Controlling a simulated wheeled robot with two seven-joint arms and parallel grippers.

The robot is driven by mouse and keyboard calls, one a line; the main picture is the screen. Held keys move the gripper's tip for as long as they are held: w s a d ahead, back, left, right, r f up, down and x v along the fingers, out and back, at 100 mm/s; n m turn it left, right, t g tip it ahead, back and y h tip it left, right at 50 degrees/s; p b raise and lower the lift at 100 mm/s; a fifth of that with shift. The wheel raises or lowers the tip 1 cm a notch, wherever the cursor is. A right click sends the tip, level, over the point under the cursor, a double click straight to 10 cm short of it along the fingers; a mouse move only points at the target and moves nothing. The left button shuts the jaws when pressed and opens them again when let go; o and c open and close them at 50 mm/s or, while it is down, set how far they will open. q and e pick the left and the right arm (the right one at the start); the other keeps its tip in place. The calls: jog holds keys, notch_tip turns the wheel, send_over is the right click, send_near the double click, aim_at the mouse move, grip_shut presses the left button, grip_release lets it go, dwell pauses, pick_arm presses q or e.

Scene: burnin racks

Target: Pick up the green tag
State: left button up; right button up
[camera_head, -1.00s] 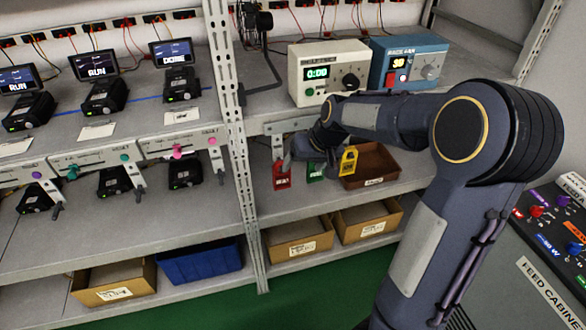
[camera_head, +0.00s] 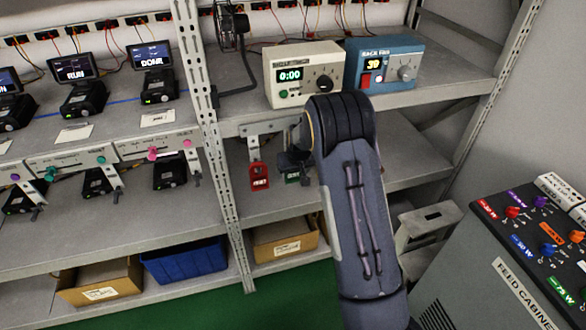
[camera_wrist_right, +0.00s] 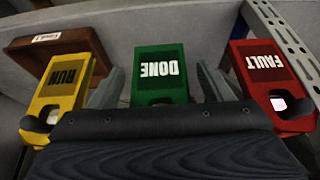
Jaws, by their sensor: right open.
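The green tag (camera_wrist_right: 159,72), marked DONE, hangs in the middle of the right wrist view. In the head view only a small part of the green tag (camera_head: 292,178) shows beside my right arm. My right gripper (camera_head: 288,158) is at the tag rail under the shelf. In the right wrist view its two grey fingers (camera_wrist_right: 158,84) are apart, one on each side of the green tag, with gaps visible. The red FAULT tag (camera_wrist_right: 272,80) is at the right and the yellow RUN tag (camera_wrist_right: 62,88) at the left. My left gripper is not in view.
The red tag (camera_head: 259,177) hangs close left of my gripper in the head view. A rack post (camera_head: 219,170) stands further left. A brown bin (camera_wrist_right: 25,45) lies behind the yellow tag.

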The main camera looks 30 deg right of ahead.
jog(key=shift+f, duration=0.2)
jog(key=c, duration=1)
jog(key=shift+c, duration=0.2)
jog(key=shift+r, duration=0.1)
jog(key=shift+w+r+b, duration=0.1)
jog(key=shift+r+b, duration=0.25)
jog(key=shift+r, duration=0.15)
jog(key=s+a, duration=0.2)
jog(key=s, duration=0.6)
jog(key=s+a+r+b, duration=0.1)
jog(key=s+a, duration=0.1)
jog(key=s, duration=0.7)
jog(key=shift+s+r, duration=0.25)
jog(key=shift+s, duration=0.05)
jog(key=shift+a, duration=0.1)
